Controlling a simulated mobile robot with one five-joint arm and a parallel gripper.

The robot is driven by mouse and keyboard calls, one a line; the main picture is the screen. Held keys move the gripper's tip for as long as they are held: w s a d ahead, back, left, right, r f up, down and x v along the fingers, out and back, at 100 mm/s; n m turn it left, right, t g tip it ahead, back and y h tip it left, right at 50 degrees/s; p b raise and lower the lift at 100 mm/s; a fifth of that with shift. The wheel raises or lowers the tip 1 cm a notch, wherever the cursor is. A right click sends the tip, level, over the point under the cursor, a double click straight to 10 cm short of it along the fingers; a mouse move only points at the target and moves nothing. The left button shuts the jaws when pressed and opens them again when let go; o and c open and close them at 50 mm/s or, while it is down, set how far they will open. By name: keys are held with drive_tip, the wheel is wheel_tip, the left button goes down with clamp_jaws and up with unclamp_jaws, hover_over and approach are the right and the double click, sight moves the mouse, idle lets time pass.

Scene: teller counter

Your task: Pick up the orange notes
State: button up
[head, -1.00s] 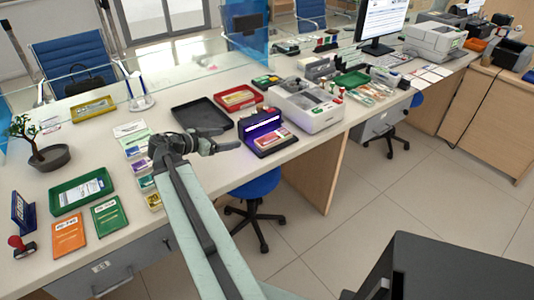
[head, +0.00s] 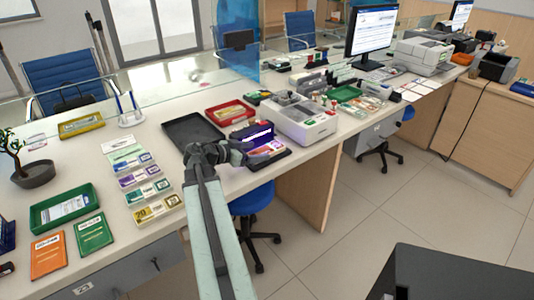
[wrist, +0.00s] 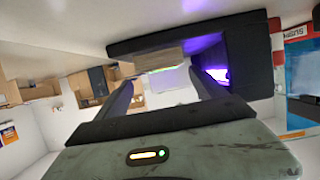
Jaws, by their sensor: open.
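The orange notes (head: 273,146) lie on the dark bill checker with a purple-lit slot (head: 254,134), near the counter's front edge. They look orange-pink, partly hidden by my gripper in the head view. My gripper (head: 262,157) reaches in from the left, low at the checker's front. In the wrist view my gripper (wrist: 163,78) is open, with one dark finger on each side. A pale tan block edge, seemingly the notes (wrist: 158,59), shows ahead between the fingertips. I cannot tell whether the fingers touch it.
A blue stool (head: 251,200) is below.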

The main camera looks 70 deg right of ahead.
drive_tip(key=x, duration=0.2)
drive_tip(key=b+x, duration=0.1)
drive_tip(key=x, duration=0.1)
drive_tip(key=shift+d+f+b, duration=0.3)
drive_tip(key=shift+d, duration=0.05)
drive_tip(key=shift+r, duration=0.1)
drive_tip(key=c, duration=1.7)
wheel_tip(320, 180, up, 20)
drive_tip(key=p, duration=2.1)
drive_tip(key=b, duration=1.1)
hover_over(266, 150)
drive_tip(key=a, duration=0.1)
drive_tip(key=f, duration=1)
drive_tip(key=shift+w+f, duration=0.25)
drive_tip(key=shift+w, duration=0.05)
drive_tip(key=shift+r, duration=0.15)
